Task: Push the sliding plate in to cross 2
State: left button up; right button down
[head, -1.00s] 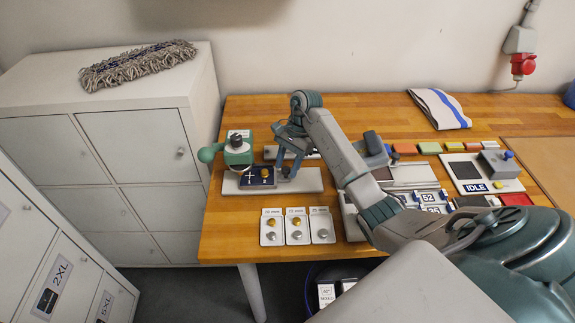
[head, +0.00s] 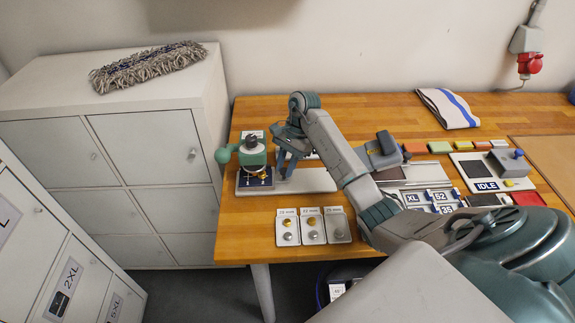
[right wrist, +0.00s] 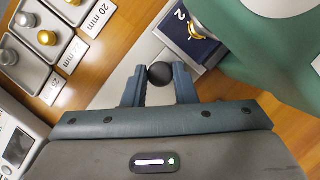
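The green press (head: 252,155) stands at the left of the table on a pale base rail (head: 312,181). The navy sliding plate (head: 255,185) lies on the rail, partly under the press head. The right wrist view shows the plate (right wrist: 178,30) with a white "2" and a brass piece near the green press body (right wrist: 250,60). My right gripper (head: 283,172) is right of the plate, low over the rail. Its fingers (right wrist: 160,76) are closed around a black ball knob (right wrist: 160,74) beside the plate. The crosses are mostly hidden. My left gripper is not in view.
Three small trays (head: 313,227) with brass and silver buttons sit at the front edge. A folded striped cloth (head: 447,108) lies at the back. My right arm covers the middle.

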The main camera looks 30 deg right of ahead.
jog(key=c, duration=1.2)
grip_release()
jog(key=shift+w+a, duration=0.25)
jog(key=shift+a, duration=0.1)
jog(key=shift+d+r, duration=0.2)
jog(key=shift+d+r+p, duration=0.15)
jog(key=shift+r+p, duration=0.05)
jog(key=shift+p, duration=0.1)
pick_arm(q)
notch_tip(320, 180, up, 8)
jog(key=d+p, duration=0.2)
jog(key=p, duration=0.6)
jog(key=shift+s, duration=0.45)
pick_arm(e)
jog(key=v, duration=1)
jog(key=shift+a, duration=0.25)
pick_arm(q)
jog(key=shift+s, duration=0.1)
